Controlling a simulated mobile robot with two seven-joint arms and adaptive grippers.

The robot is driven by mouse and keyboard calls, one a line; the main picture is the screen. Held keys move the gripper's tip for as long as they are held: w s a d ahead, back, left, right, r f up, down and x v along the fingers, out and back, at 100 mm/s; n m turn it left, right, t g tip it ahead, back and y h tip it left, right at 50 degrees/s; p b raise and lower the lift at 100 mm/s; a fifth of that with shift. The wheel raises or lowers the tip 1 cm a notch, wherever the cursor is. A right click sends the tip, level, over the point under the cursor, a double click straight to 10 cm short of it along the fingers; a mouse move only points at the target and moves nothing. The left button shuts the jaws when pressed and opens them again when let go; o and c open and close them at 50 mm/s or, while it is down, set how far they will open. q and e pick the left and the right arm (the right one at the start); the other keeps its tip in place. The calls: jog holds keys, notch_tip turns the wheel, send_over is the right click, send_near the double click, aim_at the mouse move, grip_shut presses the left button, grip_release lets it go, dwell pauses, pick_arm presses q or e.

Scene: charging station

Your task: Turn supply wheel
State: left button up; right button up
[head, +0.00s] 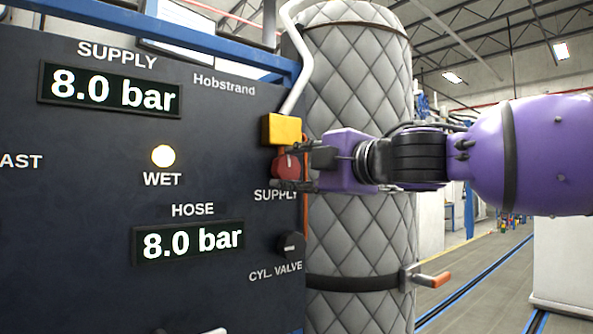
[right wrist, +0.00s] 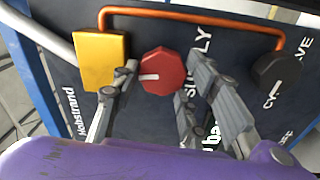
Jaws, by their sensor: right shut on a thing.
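The red supply wheel (head: 287,167) sits on the dark panel (head: 60,240), just above the SUPPLY label and below a yellow box (head: 281,130). My right gripper (head: 283,168) reaches in from the right and is shut on the wheel, one finger above it and one below. In the right wrist view the eight-sided wheel (right wrist: 163,70) lies between the two fingers (right wrist: 164,74), and its white mark points left towards the yellow box. The supply display (head: 110,90) reads 8.0 bar and the hose display (head: 189,241) reads 8.0 bar. My left gripper is out of view.
A black cylinder valve knob (head: 291,244) is below the wheel. A lit WET lamp (head: 163,156) is on the panel. A quilted grey cylinder (head: 358,240) with a dark strap and orange-handled clamp (head: 430,280) stands right behind. An orange pipe (right wrist: 190,15) runs near the wheel.

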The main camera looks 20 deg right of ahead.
aim_at(289, 165)
jog(key=shift+r, duration=0.1)
dwell(0.5)
jog(key=o, duration=1.1)
jog(key=shift+a, duration=0.1)
jog(key=shift+o, duration=0.2)
jog(key=shift+s, duration=0.2)
jog(key=shift+v, duration=1.65)
jog(key=v, duration=0.8)
jog(key=shift+s, duration=0.2)
